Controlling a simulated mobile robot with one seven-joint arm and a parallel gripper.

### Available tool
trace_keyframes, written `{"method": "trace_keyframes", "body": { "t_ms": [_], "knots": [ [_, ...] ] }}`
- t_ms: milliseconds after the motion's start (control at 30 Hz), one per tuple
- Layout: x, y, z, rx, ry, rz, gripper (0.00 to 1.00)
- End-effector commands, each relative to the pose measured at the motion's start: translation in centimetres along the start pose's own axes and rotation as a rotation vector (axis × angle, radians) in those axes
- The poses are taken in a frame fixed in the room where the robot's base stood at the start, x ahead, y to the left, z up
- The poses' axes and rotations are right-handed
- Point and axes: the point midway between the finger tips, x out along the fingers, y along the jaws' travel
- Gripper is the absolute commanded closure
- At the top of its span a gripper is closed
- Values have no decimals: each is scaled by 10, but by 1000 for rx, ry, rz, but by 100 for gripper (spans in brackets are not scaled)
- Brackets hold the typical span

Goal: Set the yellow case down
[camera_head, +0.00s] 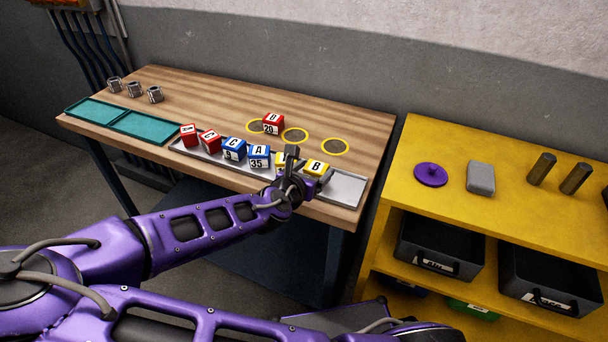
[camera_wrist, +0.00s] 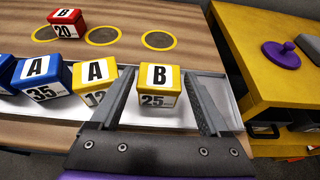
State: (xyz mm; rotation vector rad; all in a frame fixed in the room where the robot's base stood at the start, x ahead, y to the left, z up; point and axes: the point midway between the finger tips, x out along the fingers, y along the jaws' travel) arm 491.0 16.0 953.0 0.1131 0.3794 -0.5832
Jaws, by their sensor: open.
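A yellow case marked B 25 (camera_wrist: 160,88) stands in the grey tray (camera_head: 347,190), near its right end. It also shows in the head view (camera_head: 316,168). My gripper (camera_wrist: 163,95) is open, with its fingers apart on either side of this case and gaps between finger and case. A second yellow case marked A 12 (camera_wrist: 96,78) stands just left of the left finger and is partly hidden by it. In the head view my gripper (camera_head: 305,172) covers part of both yellow cases.
Two blue cases (camera_head: 246,154) and two red cases (camera_head: 199,138) stand farther left in the tray. A red case B 20 (camera_head: 272,124) stands at the left of three yellow-ringed spots; the middle (camera_head: 295,135) and right (camera_head: 335,147) spots are empty. A yellow bench (camera_head: 440,150) is at right.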

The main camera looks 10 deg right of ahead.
Motion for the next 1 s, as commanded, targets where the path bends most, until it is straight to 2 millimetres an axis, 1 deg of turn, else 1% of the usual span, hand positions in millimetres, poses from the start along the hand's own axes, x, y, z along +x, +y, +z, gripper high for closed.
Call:
{"method": "trace_keyframes", "body": {
  "t_ms": [33, 200, 400, 600, 1000],
  "knots": [
    [-11, 1, 1, -4, -2, 5, 20],
    [-37, 1, 2, -2, -2, 4, 20],
    [-58, 1, 1, 0, -1, 3, 20],
    [-65, 0, 0, 0, -1, 2, 20],
    [-65, 0, 0, 1, -1, 1, 20]
  ]
}}
